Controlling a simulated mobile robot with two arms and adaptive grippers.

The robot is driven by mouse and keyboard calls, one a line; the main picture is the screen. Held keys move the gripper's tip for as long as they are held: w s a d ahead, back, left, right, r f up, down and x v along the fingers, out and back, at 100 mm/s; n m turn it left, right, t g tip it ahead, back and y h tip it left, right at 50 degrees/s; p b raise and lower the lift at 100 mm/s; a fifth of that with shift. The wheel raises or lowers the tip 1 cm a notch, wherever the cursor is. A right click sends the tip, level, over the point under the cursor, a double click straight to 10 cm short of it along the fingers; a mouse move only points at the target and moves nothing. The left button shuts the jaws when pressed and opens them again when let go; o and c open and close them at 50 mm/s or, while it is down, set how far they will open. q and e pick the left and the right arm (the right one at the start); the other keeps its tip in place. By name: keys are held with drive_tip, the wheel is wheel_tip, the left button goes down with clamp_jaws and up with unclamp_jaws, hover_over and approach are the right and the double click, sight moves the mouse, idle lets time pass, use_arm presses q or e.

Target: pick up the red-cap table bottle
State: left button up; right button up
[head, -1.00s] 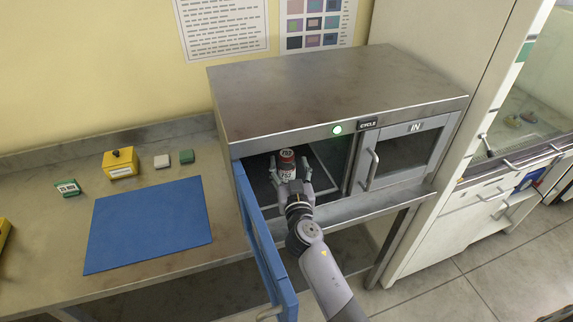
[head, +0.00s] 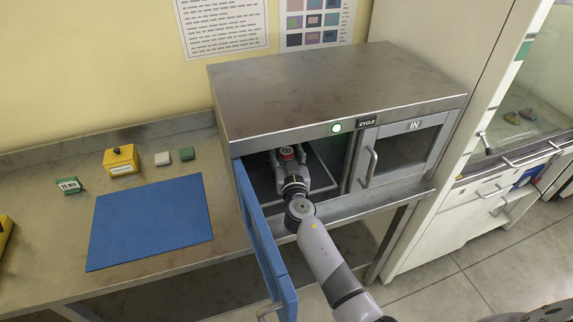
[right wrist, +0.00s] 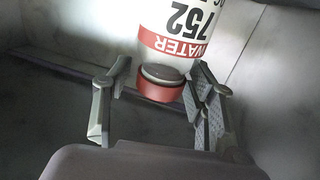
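A bottle with a red cap and a white label reading 752 and WATER (right wrist: 178,35) is inside the open left compartment of the steel incubator (head: 330,90). In the head view only its top (head: 286,152) shows; the arm hides the rest. In the right wrist view it appears upside down, with its red cap (right wrist: 161,88) toward the bottom. My right gripper (head: 288,160) reaches into the compartment. Its fingers (right wrist: 160,75) are spread on both sides of the bottle near the cap and look open; contact is unclear. My left gripper is not in view.
The blue compartment door (head: 262,235) stands open to the left of my arm. The right compartment (head: 405,155) is closed. On the bench are a blue mat (head: 150,222), a yellow box (head: 121,161) and small green and grey blocks (head: 187,153). The mat is bare.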

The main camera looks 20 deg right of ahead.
clamp_jaws()
idle(0.4)
idle(0.4)
